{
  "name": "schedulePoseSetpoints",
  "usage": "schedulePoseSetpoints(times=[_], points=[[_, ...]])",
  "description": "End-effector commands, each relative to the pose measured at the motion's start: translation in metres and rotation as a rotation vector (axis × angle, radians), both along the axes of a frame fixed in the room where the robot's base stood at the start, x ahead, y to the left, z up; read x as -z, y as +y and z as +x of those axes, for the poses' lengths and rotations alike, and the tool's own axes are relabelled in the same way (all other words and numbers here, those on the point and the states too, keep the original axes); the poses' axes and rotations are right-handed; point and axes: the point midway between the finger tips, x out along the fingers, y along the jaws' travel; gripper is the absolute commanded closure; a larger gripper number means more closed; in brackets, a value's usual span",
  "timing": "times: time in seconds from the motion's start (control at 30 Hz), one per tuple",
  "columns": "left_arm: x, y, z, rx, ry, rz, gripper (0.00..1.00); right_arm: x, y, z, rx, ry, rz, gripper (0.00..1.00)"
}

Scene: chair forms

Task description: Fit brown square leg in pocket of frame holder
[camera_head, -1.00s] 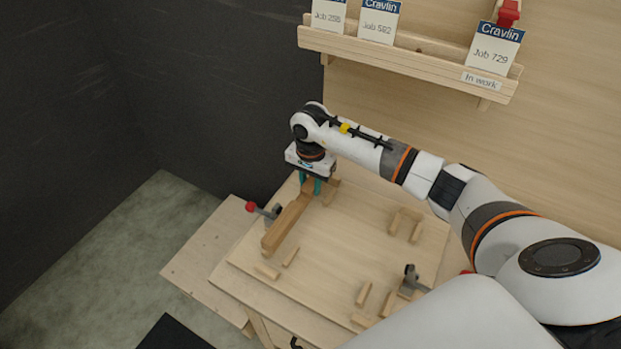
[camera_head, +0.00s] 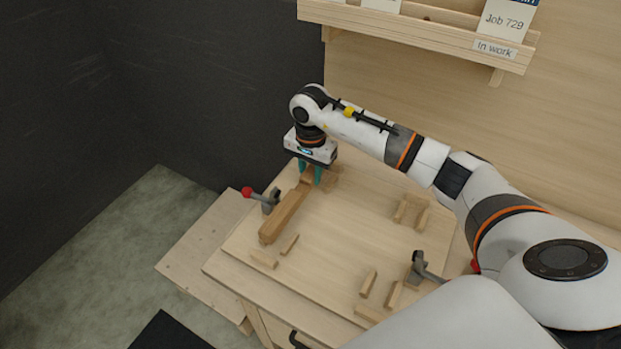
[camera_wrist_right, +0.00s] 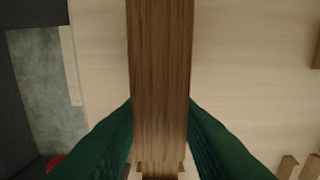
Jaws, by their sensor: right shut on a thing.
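The brown square leg (camera_head: 285,214) lies lengthwise over the left side of the frame holder (camera_head: 335,235), a pale wooden board with small blocks on it. My right gripper (camera_head: 311,176) is shut on the leg near its far end. In the right wrist view the leg (camera_wrist_right: 160,70) runs straight between the two green fingers (camera_wrist_right: 160,130). The leg's near end is close to small blocks (camera_head: 264,258) at the board's left front. I cannot tell whether the leg rests fully on the board. My left gripper is not in view.
A toggle clamp with a red knob (camera_head: 247,192) stands left of the leg. Another clamp (camera_head: 420,265) stands at the board's right. More blocks (camera_head: 411,212) sit on the right half. A card shelf (camera_head: 430,30) hangs on the wall behind. The board's middle is clear.

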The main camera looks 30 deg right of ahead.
Motion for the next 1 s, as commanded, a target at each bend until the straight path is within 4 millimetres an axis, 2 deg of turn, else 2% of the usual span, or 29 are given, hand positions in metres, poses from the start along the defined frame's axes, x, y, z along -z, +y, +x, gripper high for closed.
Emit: schedulePoseSetpoints(times=[0.03,0.27,0.83,1.0], points=[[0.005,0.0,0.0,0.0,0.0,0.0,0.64,0.002,0.0,0.0,0.0,-0.003,-0.001,0.99],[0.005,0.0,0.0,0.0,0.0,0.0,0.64,0.004,0.0,0.0,0.0,0.0,0.001,0.99],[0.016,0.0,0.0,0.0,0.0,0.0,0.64,0.032,0.0,0.0,0.0,0.001,0.001,0.99],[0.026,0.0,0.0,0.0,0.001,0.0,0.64,0.042,0.0,0.0,0.0,-0.001,0.001,0.99]])
